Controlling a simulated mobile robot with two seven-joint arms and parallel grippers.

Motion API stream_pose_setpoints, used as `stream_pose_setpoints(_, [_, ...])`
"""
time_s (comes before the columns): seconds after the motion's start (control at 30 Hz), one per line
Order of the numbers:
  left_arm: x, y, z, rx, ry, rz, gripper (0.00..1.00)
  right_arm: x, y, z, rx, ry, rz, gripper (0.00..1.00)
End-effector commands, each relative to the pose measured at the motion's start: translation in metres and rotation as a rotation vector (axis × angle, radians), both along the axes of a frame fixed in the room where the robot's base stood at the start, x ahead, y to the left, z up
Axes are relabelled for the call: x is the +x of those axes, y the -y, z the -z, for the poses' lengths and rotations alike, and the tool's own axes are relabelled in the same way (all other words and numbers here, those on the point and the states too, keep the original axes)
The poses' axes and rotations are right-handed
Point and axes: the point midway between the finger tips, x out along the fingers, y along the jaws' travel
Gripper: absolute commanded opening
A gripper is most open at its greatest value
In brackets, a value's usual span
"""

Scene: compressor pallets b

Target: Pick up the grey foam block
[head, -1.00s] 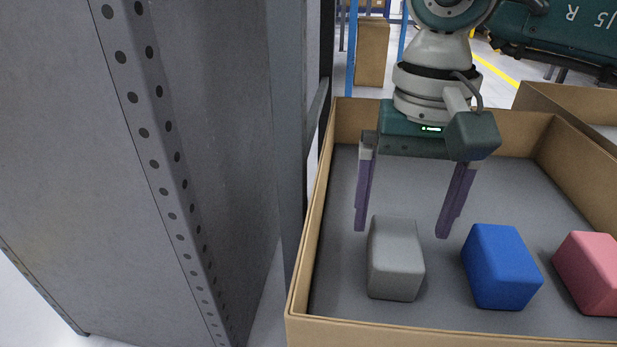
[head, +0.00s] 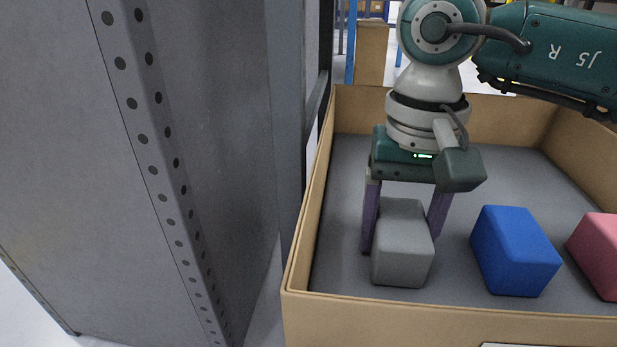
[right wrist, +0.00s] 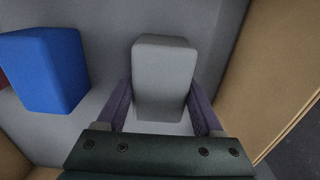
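The grey foam block (head: 403,245) sits on the grey floor of a cardboard box, near its left front corner. My right gripper (head: 400,245) points down over it, with one purple finger on each side of the block. In the right wrist view the block (right wrist: 165,78) stands between the two fingers (right wrist: 162,105), with a narrow gap showing toward each. The gripper is open; its fingertips are partly hidden behind the block in the head view. My left gripper is not in view.
A blue block (head: 515,250) lies to the right of the grey one, and a pink block (head: 598,252) farther right. The cardboard box wall (head: 309,225) is close on the left. A tall grey metal post (head: 215,150) stands left of the box.

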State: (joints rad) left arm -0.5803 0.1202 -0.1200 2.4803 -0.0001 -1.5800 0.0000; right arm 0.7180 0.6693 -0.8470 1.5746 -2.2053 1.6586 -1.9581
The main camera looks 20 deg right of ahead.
Motion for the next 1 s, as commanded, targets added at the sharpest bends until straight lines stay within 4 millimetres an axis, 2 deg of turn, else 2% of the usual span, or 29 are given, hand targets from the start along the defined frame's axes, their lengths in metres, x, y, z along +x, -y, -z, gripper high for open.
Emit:
stream_pose_setpoints(0.07, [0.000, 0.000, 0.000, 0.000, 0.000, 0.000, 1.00, 0.000, 0.000, 0.000, -0.001, -0.001, 0.000, 0.55])
stream_pose_setpoints(0.43, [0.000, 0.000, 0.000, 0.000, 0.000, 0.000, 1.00, 0.000, 0.000, 0.000, -0.001, -0.001, 0.000, 0.13])
stream_pose_setpoints(0.77, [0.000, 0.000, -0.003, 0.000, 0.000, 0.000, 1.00, 0.000, 0.000, -0.005, -0.001, 0.001, 0.000, 0.12])
stream_pose_setpoints(0.87, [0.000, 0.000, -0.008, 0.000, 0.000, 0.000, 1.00, 0.001, 0.000, -0.014, 0.000, 0.002, 0.000, 0.12])
stream_pose_setpoints(1.0, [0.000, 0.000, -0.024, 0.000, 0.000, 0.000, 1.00, 0.001, 0.001, -0.039, -0.002, 0.003, 0.000, 0.12])
